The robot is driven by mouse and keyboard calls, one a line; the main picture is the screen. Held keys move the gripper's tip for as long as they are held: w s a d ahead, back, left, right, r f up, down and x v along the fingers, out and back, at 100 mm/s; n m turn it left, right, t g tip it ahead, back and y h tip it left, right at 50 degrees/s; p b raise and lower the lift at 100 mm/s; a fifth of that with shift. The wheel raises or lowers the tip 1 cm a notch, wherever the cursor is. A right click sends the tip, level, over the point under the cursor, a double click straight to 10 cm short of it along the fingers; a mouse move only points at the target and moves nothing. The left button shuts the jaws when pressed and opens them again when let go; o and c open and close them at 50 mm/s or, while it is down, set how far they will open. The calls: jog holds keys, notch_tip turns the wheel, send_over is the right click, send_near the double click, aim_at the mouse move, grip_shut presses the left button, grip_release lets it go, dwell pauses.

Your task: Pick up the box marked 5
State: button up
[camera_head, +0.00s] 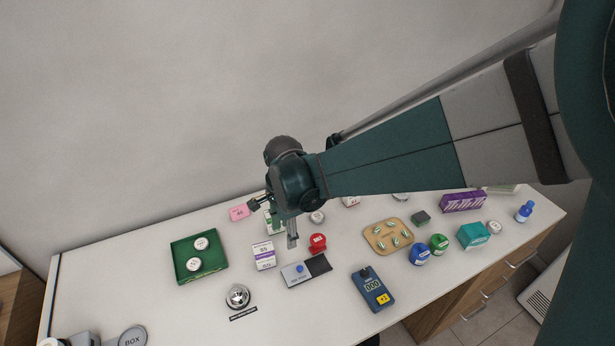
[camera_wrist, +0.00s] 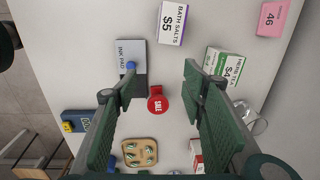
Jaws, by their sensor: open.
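The box marked 5 is a white and purple Bath Salts box (camera_head: 263,256) on the counter, left of the ink pad in the head view. In the wrist view the Bath Salts box (camera_wrist: 172,24) is at the top middle, its $5 label facing the camera. My gripper (camera_head: 275,222) is open and empty above the counter, slightly behind and right of the box in the head view. In the wrist view my gripper's fingers (camera_wrist: 160,76) are spread, and the box lies beyond their tips, not between them.
A green and white Herb Tea box (camera_wrist: 226,66) stands close by, partly hidden behind my gripper in the head view. Near the box are the ink pad (camera_head: 297,276), a red stamp (camera_head: 318,241), a bell (camera_head: 238,296) and a green tray (camera_head: 208,266).

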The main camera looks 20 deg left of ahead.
aim_at(262, 247)
jog(key=shift+m+g+h, duration=0.3)
jog(key=shift+m, duration=0.3)
jog(key=s+a+f, duration=0.1)
jog(key=a+f, duration=0.1)
jog(key=s+a+f, duration=0.1)
jog(key=a, duration=0.1)
jog(key=s+a+f, duration=0.1)
jog(key=a+f, duration=0.1)
jog(key=a, duration=0.1)
jog(key=shift+s+f, duration=0.25)
jog(key=shift+f, duration=0.05)
jog(key=shift+f, duration=0.1)
jog(key=shift+f, duration=1.2)
jog(key=shift+w+d+f, duration=0.1)
jog(key=shift+f, duration=2.5)
jog(key=c, duration=1)
